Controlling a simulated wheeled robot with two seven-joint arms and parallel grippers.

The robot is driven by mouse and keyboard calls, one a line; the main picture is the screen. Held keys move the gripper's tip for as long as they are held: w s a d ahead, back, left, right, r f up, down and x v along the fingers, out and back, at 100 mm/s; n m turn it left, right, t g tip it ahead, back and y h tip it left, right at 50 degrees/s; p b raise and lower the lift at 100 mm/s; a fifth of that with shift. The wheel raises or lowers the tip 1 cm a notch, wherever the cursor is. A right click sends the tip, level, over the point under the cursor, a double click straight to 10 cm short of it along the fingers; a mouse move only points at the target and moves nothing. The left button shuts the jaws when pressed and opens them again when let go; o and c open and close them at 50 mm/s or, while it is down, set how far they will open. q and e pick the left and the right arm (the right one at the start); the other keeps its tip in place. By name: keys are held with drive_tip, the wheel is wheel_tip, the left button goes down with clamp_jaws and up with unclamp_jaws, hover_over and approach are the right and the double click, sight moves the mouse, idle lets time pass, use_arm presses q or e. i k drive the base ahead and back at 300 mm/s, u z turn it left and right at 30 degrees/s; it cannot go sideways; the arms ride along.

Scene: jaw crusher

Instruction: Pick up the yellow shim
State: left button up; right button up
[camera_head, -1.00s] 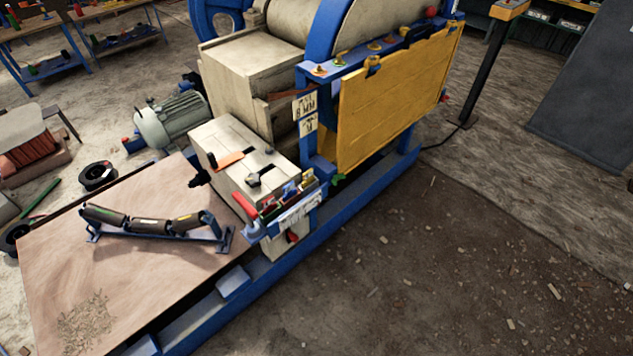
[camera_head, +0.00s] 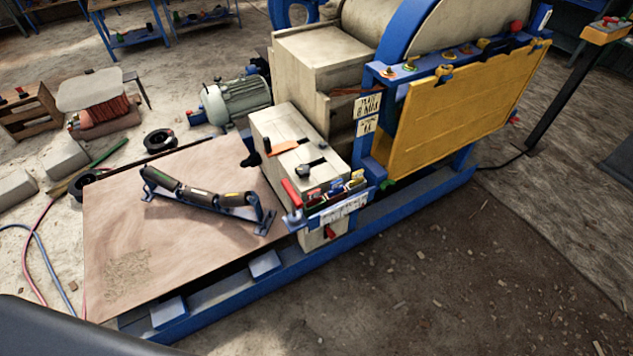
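A small rack (camera_head: 345,207) with a pale label is fixed at the front of the beige box on the jaw crusher's blue frame. Several small coloured pieces stand in it, among them red, blue and yellow ones. A small yellow piece (camera_head: 356,178) near the rack's right end looks like the yellow shim, but it is too small to make out its shape. Neither of my grippers is in view.
A brown board (camera_head: 190,230) left of the rack carries a roller bracket (camera_head: 205,195). A yellow guard panel (camera_head: 460,105) stands right of the rack. A grey motor (camera_head: 235,100) is behind. The floor in front is open, with scattered chips.

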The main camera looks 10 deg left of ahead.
sight(357, 177)
drive_tip(key=u, duration=0.05)
drive_tip(key=k, duration=0.45)
drive_tip(key=u, duration=0.55)
drive_tip(key=i, duration=1.4)
drive_tip(key=u, duration=0.2)
